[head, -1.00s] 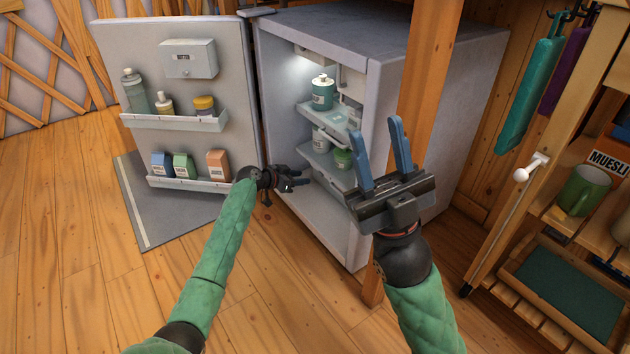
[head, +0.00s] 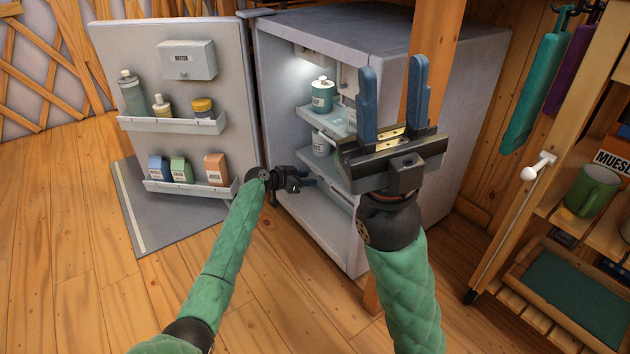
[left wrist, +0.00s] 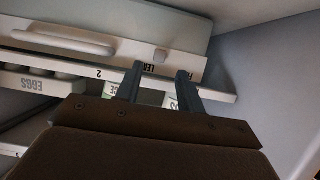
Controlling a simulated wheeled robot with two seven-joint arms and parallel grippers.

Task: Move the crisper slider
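In the left wrist view, a pale drawer-like front with a long bar handle (left wrist: 62,38) lies ahead. To the right of the handle is a small grey knob, which looks like the crisper slider (left wrist: 160,57), above a partly hidden label. My left gripper (left wrist: 160,72) has its two dark fingers apart, with the knob lying just beyond the gap between their tips; I see no contact. In the head view my left gripper (head: 310,183) reaches into the lower fridge opening, and the slider cannot be made out there. My right gripper (head: 392,68) is open and empty, raised in front of the fridge.
The fridge (head: 335,35) stands open, its door (head: 230,65) swung left with loaded racks. A wooden post (head: 437,50) and a shelf unit with a green mug (head: 592,190) stand right.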

